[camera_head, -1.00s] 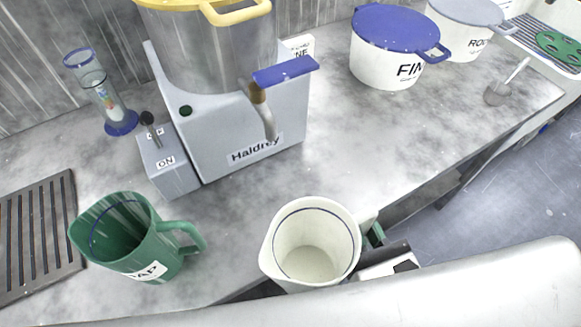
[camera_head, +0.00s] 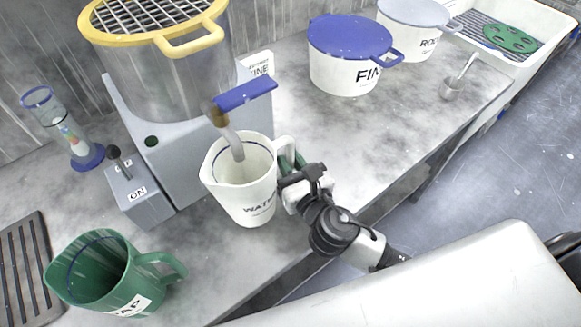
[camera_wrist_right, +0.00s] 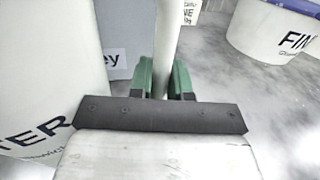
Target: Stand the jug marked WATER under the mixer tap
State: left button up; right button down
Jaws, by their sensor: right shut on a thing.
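The white jug marked WATER (camera_head: 247,203) is upright in front of the mixer (camera_head: 165,160). The mixer tap's spout (camera_head: 234,145) points down over the jug's open mouth, its tip overlapping the mouth in the head view. I cannot tell whether the jug's base touches the counter. My right gripper (camera_head: 291,168) is shut on the jug's handle. In the right wrist view the green fingers (camera_wrist_right: 161,78) sit on both sides of the white handle (camera_wrist_right: 167,45), and the jug's wall (camera_wrist_right: 45,70) fills the left. My left gripper is not in view.
A green jug (camera_head: 120,278) stands at the front left by a dark slotted grate (camera_head: 22,270). The ON switch box (camera_head: 142,203) and a glass cylinder (camera_head: 65,130) are left of the mixer. A blue-lidded tub (camera_head: 340,75) stands behind right. The counter right of the jug is mostly clear.

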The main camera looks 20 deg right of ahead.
jog(key=shift+f, duration=1.15)
jog(key=shift+f, duration=0.15)
jog(key=c, duration=1.1)
grip_release()
jog(key=shift+o, duration=0.2)
jog(key=shift+s, duration=0.35)
jog(key=s+b, duration=0.1)
jog(key=s, duration=0.2)
jog(key=s+d+b, duration=0.1)
jog(key=s, duration=0.3)
jog(key=s+b, duration=0.1)
jog(key=s, duration=0.2)
jog(key=shift+s+d, duration=0.2)
jog(key=shift+d, duration=0.2)
jog(key=shift+s, duration=0.45)
jog(key=shift+s, duration=0.1)
